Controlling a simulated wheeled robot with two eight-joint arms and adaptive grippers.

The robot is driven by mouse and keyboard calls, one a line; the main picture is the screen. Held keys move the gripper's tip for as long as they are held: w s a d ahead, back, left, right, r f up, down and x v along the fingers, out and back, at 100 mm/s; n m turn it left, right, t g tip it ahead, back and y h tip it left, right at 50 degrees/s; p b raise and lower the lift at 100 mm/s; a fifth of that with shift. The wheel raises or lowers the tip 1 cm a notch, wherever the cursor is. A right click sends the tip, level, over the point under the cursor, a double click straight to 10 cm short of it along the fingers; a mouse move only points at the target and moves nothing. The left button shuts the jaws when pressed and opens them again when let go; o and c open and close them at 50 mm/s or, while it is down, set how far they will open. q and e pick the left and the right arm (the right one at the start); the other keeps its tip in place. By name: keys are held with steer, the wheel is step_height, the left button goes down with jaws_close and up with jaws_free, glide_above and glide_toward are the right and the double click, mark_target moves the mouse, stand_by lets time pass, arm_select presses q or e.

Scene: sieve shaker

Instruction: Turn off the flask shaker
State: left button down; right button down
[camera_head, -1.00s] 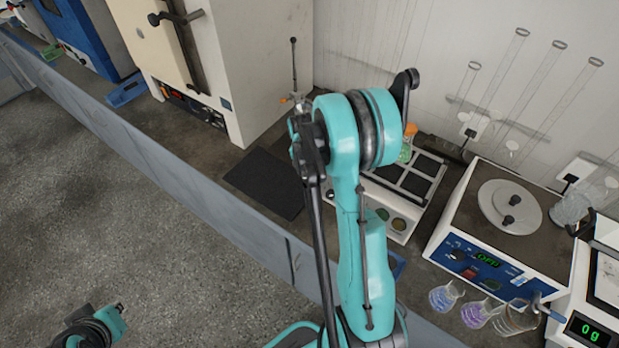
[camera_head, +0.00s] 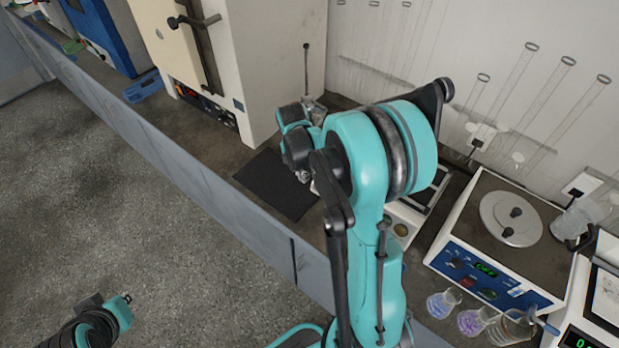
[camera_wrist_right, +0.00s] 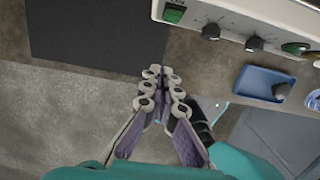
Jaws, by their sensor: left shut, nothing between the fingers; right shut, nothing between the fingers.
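The flask shaker is mostly hidden behind my right arm in the head view; part of its white front panel (camera_head: 405,217) and dark platform (camera_head: 436,188) show. In the right wrist view its front panel (camera_wrist_right: 232,22) is at the top, with a green switch (camera_wrist_right: 173,14), two black knobs (camera_wrist_right: 210,31) and a green round control (camera_wrist_right: 295,48). My right gripper (camera_wrist_right: 161,72) is shut and empty, in front of the panel, apart from it and below the switch in that picture. In the head view its tip (camera_head: 302,177) shows over the black mat.
The black mat (camera_head: 275,185) lies left of the shaker. A blue tray (camera_wrist_right: 262,84) lies in front of the panel. A white oven (camera_head: 255,70) stands left. Right are a device with a round plate (camera_head: 470,225), several flasks (camera_head: 440,302) and a balance.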

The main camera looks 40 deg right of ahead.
steer(key=r, duration=0.2)
steer(key=shift+s+a+r, duration=0.3)
steer(key=shift+a+r, duration=0.05)
steer(key=shift+a, duration=0.05)
